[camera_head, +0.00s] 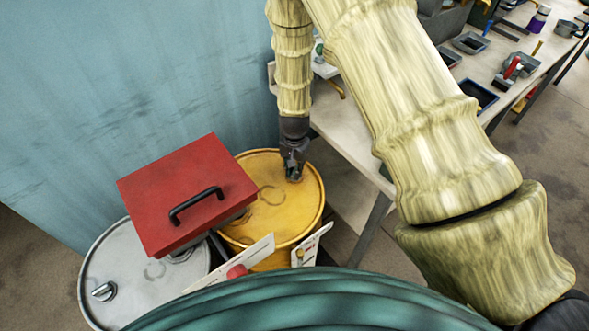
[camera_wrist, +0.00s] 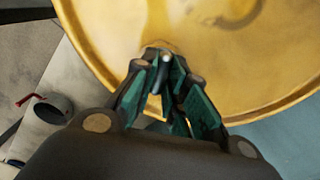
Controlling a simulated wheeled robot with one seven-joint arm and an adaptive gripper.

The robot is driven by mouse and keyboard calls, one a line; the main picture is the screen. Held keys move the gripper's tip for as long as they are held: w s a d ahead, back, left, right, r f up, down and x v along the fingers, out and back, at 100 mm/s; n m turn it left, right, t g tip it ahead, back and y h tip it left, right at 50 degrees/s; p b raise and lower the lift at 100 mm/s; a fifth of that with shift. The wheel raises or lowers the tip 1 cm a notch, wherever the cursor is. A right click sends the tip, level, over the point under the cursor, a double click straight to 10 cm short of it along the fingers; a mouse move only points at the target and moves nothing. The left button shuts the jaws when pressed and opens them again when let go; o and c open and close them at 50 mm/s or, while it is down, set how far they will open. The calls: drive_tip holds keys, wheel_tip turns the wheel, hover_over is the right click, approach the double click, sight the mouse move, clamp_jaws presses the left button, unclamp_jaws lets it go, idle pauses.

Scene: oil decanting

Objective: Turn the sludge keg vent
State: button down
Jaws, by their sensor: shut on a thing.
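A yellow keg (camera_head: 262,208) stands against the blue wall, and its lid fills the top of the wrist view (camera_wrist: 262,62). My gripper (camera_head: 293,174) reaches down to the lid near its back right rim. In the wrist view my gripper (camera_wrist: 165,62) has its fingertips together on a small, pale metal vent (camera_wrist: 166,57), mostly hidden by the fingers. How far the vent is turned cannot be told. A grey keg (camera_head: 135,278) stands to the left, with a metal fitting (camera_head: 103,291) on its lid. No readable label shows which keg holds sludge.
A red box (camera_head: 188,190) with a black handle sits over both kegs, left of my gripper. White cards (camera_head: 310,243) stand at the yellow keg's front. A workbench (camera_head: 345,135) with trays and tools is close on the right.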

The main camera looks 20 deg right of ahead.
drive_tip(key=n+b, duration=0.1)
drive_tip(key=n, duration=1)
drive_tip(key=shift+n+b, duration=0.3)
drive_tip(key=shift+n, duration=0.1)
idle(0.3)
drive_tip(key=c, duration=1.4)
unclamp_jaws()
drive_tip(key=shift+c, duration=0.2)
wheel_tip(320, 180, up, 12)
